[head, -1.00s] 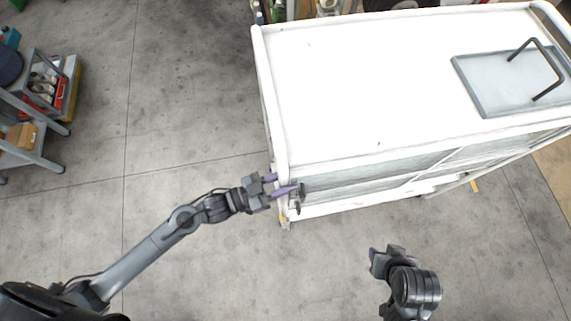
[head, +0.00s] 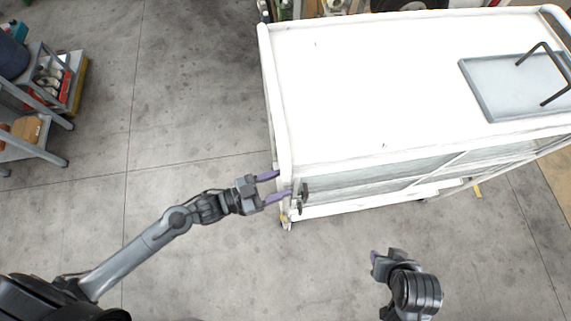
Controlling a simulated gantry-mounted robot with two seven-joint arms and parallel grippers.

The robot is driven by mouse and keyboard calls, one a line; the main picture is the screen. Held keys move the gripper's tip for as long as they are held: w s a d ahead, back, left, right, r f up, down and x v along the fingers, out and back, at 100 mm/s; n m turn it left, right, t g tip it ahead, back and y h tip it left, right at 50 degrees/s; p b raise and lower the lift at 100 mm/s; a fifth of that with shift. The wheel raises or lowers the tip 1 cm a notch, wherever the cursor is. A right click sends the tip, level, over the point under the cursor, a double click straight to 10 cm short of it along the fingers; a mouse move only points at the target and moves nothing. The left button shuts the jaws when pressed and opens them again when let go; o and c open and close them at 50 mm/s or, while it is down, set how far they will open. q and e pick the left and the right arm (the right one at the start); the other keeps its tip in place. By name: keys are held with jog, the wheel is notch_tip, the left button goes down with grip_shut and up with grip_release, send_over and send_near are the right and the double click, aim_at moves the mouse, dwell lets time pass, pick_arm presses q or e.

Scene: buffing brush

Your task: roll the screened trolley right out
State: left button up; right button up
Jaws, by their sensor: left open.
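The screened trolley (head: 370,85) has a white top and grey screened sides and fills the upper right of the head view. A white rail runs along its left end (head: 270,95). My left gripper (head: 276,186) is at the near left corner of the trolley, its two purple fingers apart and pointing at the end rail. Its fingertips overlap the rail's edge in the picture; I cannot tell whether they touch it. My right gripper (head: 386,262) is over bare floor in front of the trolley, away from it; its finger gap does not show clearly.
A grey panel with a dark handle (head: 520,85) lies on the trolley top at the right. A grey shelf unit (head: 35,120) with a wooden box and other items stands at the far left. Several items stand behind the trolley. The concrete floor (head: 190,90) left and in front is clear.

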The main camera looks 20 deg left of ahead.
pick_arm(q)
jog(key=b+v, duration=0.1)
jog(key=v, duration=0.7)
jog(key=shift+s+a, duration=0.2)
jog(key=shift+a, duration=0.05)
jog(key=shift+w, duration=0.1)
jog(key=w+a+n+y+p, duration=0.3)
jog(key=w+n+y+p, duration=0.15)
jog(key=y, duration=0.55)
jog(key=s+a+r+n+g+y, duration=0.1)
jog(key=s+g, duration=0.3)
jog(key=s+a+r+n+g+y+p, duration=0.1)
jog(key=s+r+n+g+y, duration=0.1)
jog(key=s+g, duration=0.2)
jog(key=shift+s+a+y+p, duration=0.2)
jog(key=shift+a+y+p, duration=0.1)
jog(key=shift+n, duration=0.25)
